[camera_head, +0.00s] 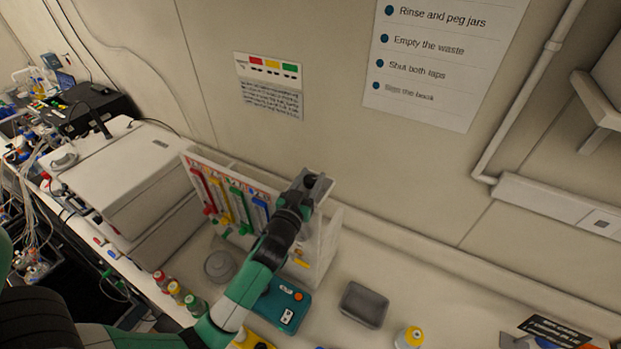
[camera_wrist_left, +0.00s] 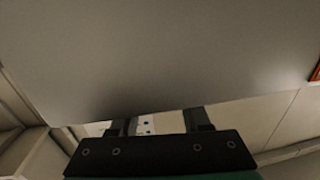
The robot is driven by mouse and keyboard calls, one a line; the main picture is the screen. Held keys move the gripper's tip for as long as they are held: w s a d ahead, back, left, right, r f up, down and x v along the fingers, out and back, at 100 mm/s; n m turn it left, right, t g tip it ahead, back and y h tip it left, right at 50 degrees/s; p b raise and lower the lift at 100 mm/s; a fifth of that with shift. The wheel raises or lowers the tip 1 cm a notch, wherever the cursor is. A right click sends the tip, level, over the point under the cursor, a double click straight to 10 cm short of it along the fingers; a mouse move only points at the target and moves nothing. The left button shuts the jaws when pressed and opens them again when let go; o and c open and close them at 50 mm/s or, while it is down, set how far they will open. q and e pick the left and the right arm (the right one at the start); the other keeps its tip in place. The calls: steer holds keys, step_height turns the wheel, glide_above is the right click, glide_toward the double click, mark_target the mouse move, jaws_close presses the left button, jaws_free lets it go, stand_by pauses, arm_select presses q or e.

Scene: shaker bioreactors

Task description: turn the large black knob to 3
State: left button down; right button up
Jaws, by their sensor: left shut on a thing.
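A white upright panel (camera_head: 325,243) with red, yellow, green and blue slider strips on its face stands on the bench. My left gripper (camera_head: 314,183) is at the panel's upper right part, and its arm covers much of the panel's right side. In the left wrist view my left gripper (camera_wrist_left: 160,122) has its two fingers well apart, with their tips against a wide grey surface (camera_wrist_left: 160,55). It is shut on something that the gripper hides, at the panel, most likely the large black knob. The knob's pointer and the number 3 cannot be seen. My right gripper is not in view.
A teal device (camera_head: 283,304) with an orange button lies before the panel, near a round grey dish (camera_head: 220,266). A grey tray (camera_head: 363,305) and yellow-capped bottle (camera_head: 410,338) are to the right. A large white box (camera_head: 125,180) stands left. Small capped bottles line the front edge.

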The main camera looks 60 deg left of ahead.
arm_select(q)
steer(key=shift+c, duration=1.8)
jaws_free()
steer(key=v, duration=1.1)
steer(key=shift+s+d, duration=0.15)
steer(key=shift+d, duration=0.1)
